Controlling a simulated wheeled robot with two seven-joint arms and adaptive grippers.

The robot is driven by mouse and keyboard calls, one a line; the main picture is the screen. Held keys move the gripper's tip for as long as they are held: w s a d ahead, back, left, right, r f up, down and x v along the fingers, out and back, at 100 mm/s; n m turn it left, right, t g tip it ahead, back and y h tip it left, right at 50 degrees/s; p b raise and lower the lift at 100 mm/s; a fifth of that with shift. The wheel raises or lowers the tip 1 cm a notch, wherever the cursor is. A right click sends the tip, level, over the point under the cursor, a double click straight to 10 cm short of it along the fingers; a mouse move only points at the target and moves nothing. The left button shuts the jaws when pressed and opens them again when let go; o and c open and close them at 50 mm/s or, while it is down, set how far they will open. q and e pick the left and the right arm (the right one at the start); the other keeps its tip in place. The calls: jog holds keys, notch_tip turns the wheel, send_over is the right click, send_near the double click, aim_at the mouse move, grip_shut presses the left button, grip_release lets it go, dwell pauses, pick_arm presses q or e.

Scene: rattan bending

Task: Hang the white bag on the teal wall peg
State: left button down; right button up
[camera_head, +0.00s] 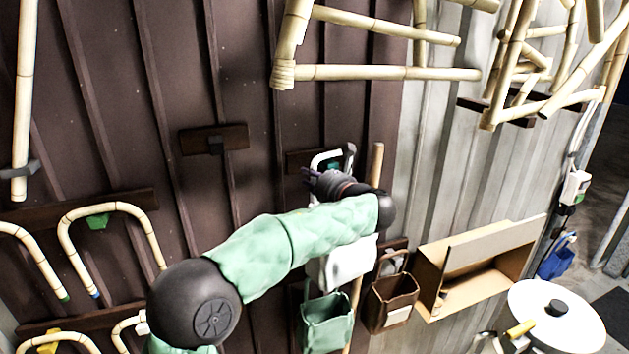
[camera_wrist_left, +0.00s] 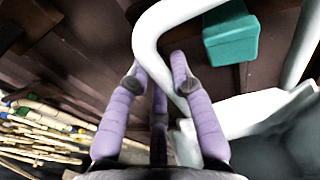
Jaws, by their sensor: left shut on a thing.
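The white bag (camera_head: 342,268) hangs below my left forearm against the wall, partly hidden by the arm. Its white handle loop rises above my left gripper (camera_head: 310,176). In the left wrist view the handle (camera_wrist_left: 150,40) runs between the purple fingers of my left gripper (camera_wrist_left: 155,68), which is shut on it. The teal peg (camera_wrist_left: 230,36) shows inside the handle's outline, on a dark wooden board. I cannot tell whether the handle rests on the peg. In the head view only a little of the peg (camera_head: 334,166) shows. My right gripper is not in view.
A green bag (camera_head: 326,322) and a brown bag (camera_head: 394,300) hang just below and to the right. A wooden stick (camera_head: 376,165) stands close beside the gripper. A cardboard box (camera_head: 480,265) is further right. Bent rattan pieces (camera_head: 108,208) hang at left.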

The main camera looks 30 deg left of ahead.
pick_arm(q)
jog(key=shift+w+a+f, duration=0.15)
jog(key=shift+w+a, duration=0.15)
jog(key=shift+a, duration=0.05)
jog(key=shift+w+a+f, duration=0.35)
jog(key=shift+a+f, duration=0.05)
jog(key=shift+f, duration=0.2)
jog(key=c, duration=1)
grip_release()
jog(key=v, duration=1.2)
